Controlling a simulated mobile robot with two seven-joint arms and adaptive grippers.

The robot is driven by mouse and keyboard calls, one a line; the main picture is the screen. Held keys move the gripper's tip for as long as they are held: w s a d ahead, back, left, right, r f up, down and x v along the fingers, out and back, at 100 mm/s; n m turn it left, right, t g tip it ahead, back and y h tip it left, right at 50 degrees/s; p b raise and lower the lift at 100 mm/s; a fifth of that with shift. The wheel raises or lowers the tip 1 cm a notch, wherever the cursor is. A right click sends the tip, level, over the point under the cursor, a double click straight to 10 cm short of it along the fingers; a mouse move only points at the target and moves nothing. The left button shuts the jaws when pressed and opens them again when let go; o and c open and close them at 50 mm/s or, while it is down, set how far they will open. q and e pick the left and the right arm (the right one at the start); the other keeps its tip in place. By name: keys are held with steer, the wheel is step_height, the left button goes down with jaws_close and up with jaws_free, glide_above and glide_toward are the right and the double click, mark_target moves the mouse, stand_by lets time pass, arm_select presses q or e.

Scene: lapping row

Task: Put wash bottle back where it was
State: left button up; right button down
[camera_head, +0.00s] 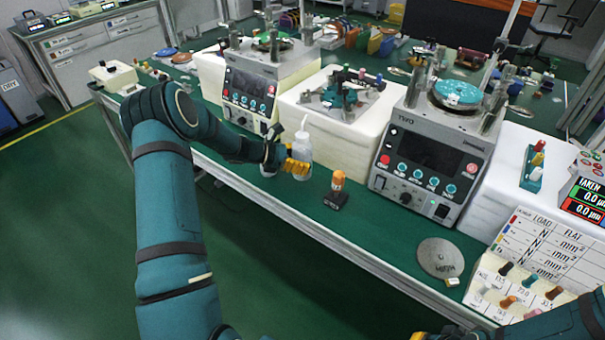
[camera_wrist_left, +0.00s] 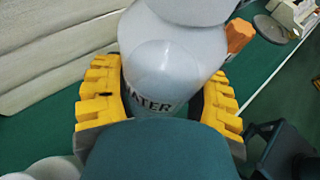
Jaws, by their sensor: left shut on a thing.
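The wash bottle (camera_head: 303,160) is white and translucent with a thin spout on top. It looks upright above the green bench top, and I cannot tell whether its base touches. My left gripper (camera_head: 297,167) is shut around its body. In the left wrist view the bottle (camera_wrist_left: 168,65) fills the space between the yellow fingers, with the letters "ATER" showing. My right arm shows at the lower right of the head view. Only a yellow bit of my right gripper (camera_head: 418,336) may show at the bottom edge, too little to judge.
A small orange-topped item on a black base (camera_head: 337,190) stands right of the bottle. Lapping machines (camera_head: 430,150) line the back. A grey disc (camera_head: 440,257) lies on the right, with clear green bench before it.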

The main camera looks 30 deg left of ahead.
arm_select(q)
steer(key=shift+f+b, duration=0.4)
steer(key=shift+f, duration=1.75)
steer(key=shift+f, duration=0.15)
steer(key=o, duration=1)
steer(key=shift+o, duration=0.2)
